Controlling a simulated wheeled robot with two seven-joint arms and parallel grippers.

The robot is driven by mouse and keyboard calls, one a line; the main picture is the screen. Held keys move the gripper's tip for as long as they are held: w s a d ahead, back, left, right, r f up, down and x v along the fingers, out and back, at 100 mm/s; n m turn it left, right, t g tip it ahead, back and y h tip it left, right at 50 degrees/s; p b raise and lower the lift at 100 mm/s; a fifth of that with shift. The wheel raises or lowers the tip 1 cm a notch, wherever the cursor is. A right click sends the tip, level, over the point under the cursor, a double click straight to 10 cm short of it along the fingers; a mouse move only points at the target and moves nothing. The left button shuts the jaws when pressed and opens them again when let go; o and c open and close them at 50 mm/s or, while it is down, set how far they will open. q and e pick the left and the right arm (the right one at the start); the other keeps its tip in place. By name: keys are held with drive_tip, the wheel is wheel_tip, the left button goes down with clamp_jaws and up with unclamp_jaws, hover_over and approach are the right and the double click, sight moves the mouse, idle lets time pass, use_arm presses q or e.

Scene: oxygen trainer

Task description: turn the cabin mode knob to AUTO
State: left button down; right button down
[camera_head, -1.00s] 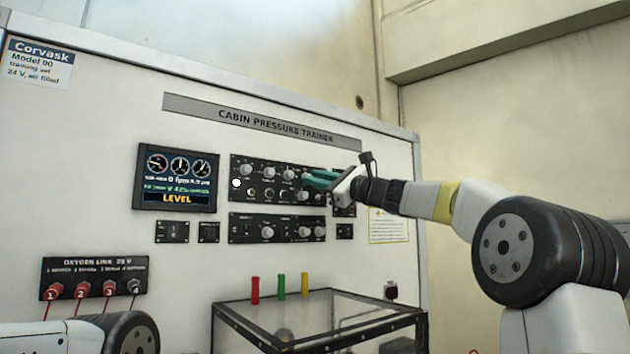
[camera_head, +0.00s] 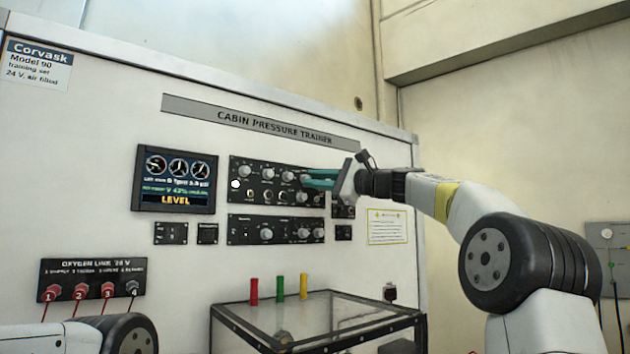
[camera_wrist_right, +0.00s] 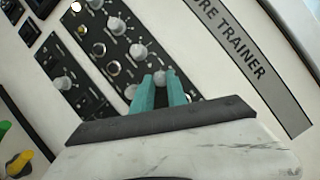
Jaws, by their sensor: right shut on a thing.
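The upper black control panel (camera_head: 236,164) on the trainer wall carries rows of round grey knobs. My right gripper (camera_head: 306,181) reaches it from the right with its teal fingers. In the right wrist view the fingers (camera_wrist_right: 160,86) are shut on a grey knob (camera_wrist_right: 160,76) at the end of the panel's top row. One finger lies on each side of it. The knob labels are too small to read, so I cannot tell the cabin mode knob by name or where its pointer stands. My left gripper is out of view.
A display (camera_head: 176,180) reading LEVEL is left of the panel. A lower knob panel (camera_head: 240,229) lies below. A clear-topped box (camera_head: 330,312) with red, green and yellow pegs stands in front. Red plugs sit in the oxygen link panel (camera_head: 92,270).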

drive_tip(key=c, duration=1.3)
unclamp_jaws()
drive_tip(key=shift+d, duration=0.1)
drive_tip(key=v, duration=0.7)
drive_tip(key=shift+s+d+f, duration=0.1)
drive_tip(key=shift+s+d, duration=0.1)
drive_tip(key=shift+d, duration=0.05)
